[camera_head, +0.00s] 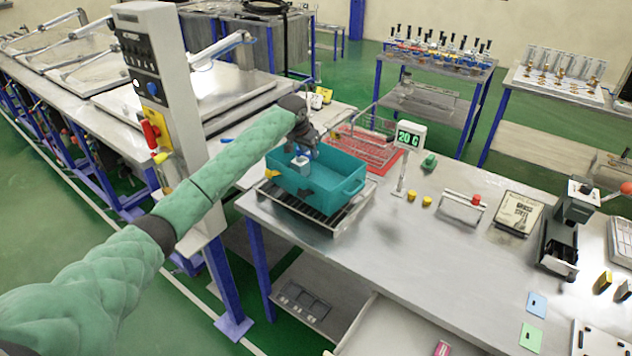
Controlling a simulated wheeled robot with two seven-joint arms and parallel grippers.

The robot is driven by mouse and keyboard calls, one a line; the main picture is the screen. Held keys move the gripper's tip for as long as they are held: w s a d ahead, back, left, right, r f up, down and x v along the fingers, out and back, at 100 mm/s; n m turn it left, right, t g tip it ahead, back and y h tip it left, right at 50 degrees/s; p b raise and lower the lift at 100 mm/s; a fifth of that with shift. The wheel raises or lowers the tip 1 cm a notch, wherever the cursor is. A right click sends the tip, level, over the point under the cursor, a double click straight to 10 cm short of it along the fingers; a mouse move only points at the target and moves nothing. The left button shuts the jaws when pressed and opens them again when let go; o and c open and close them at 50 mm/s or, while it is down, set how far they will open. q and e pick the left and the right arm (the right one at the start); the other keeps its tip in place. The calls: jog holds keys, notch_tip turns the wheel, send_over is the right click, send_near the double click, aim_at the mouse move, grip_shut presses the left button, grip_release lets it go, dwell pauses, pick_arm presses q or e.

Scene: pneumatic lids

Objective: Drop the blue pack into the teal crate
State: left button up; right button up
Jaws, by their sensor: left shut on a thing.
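The teal crate (330,203) stands on a dark slatted rack near the left end of the metal table. My left arm, in a green padded sleeve, reaches in from the left, and my left gripper (301,157) points down over the crate's opening. It is shut on the blue pack (313,152), of which only a small blue patch shows beside the dark wrist. A small pale block-like part shows below the wrist; I cannot tell whether it belongs to the pack. Whether the pack touches the crate floor is hidden. My right gripper is not in view.
A grey control post (165,90) stands left of the crate, close to my left arm. A scale display (409,137) reading 20 C stands to its right, and a red wire tray (365,150) lies behind. The table's middle (400,245) is clear.

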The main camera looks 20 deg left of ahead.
pick_arm(q)
jog(key=shift+w+f, duration=0.2)
jog(key=shift+f, duration=0.05)
jog(key=o, duration=1)
jog(key=shift+s+r, duration=0.1)
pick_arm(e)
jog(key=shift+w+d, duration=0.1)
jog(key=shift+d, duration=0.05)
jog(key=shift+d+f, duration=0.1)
pick_arm(q)
jog(key=shift+s+r+b, duration=0.1)
jog(key=shift+r+b, duration=0.15)
jog(key=shift+b, duration=0.05)
jog(key=b+v, duration=0.2)
jog(key=v, duration=0.3)
jog(key=shift+r+b, duration=0.25)
jog(key=shift+b, duration=0.1)
jog(key=shift+v, duration=0.85)
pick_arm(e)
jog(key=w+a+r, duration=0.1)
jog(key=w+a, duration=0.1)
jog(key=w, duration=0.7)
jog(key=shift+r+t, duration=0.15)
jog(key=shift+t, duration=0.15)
